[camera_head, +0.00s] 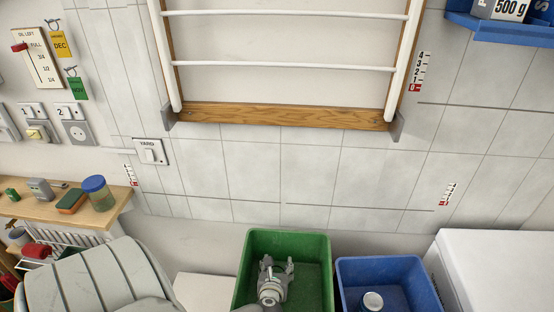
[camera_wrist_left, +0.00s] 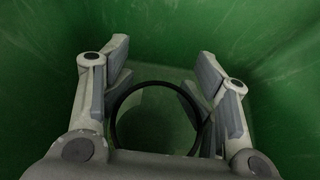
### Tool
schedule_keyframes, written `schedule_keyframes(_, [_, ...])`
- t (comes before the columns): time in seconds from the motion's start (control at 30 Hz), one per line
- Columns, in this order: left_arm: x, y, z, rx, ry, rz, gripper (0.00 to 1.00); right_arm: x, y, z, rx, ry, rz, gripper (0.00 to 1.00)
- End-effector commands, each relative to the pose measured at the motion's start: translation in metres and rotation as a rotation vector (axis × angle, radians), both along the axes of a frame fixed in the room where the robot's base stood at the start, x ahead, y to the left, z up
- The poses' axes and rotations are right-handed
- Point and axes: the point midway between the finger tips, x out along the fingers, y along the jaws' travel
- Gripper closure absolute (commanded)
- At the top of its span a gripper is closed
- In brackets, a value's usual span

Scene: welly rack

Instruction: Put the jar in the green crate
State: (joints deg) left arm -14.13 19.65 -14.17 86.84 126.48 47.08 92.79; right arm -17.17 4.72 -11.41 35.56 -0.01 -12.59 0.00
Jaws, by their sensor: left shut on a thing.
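The green crate (camera_head: 318,250) stands on the floor below the rack, at the bottom middle of the head view. Its green wall (camera_wrist_left: 285,50) fills the left wrist view. My left gripper (camera_head: 276,268) is inside the crate's opening, pointing down. In the left wrist view its fingers (camera_wrist_left: 160,75) are closed on the two sides of a round, see-through jar (camera_wrist_left: 155,118) with a dark rim. The jar is hidden in the head view. I cannot tell whether it touches the crate floor. My right gripper is not in view.
A blue crate (camera_head: 380,268) with a tin (camera_head: 372,301) in it stands right of the green crate. A white box (camera_head: 490,260) is further right. A blue-lidded container (camera_head: 97,193) stands on the wooden shelf (camera_head: 55,211) at left. A wooden rack (camera_head: 280,115) hangs above.

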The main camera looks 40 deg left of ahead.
Motion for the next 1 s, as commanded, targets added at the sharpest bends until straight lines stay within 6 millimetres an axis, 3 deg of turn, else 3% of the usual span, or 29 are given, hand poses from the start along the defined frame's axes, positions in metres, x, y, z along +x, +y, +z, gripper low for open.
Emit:
schedule_keyframes(0.23, [0.0,-0.001,-0.004,-0.001,-0.001,0.0,0.74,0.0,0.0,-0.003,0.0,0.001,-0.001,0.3])
schedule_keyframes(0.27, [0.0,-0.001,-0.004,-0.001,0.0,0.0,0.44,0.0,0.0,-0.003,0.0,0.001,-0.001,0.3])
schedule_keyframes(0.47, [0.0,-0.001,-0.003,-0.001,0.001,0.0,0.19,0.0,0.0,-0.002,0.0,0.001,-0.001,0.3])
schedule_keyframes(0.87, [0.0,0.0,0.002,0.001,0.001,0.0,0.19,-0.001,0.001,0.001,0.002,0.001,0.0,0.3])
schedule_keyframes(1.0, [-0.011,-0.01,0.006,-0.004,0.001,0.0,0.19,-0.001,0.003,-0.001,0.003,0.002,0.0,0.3])
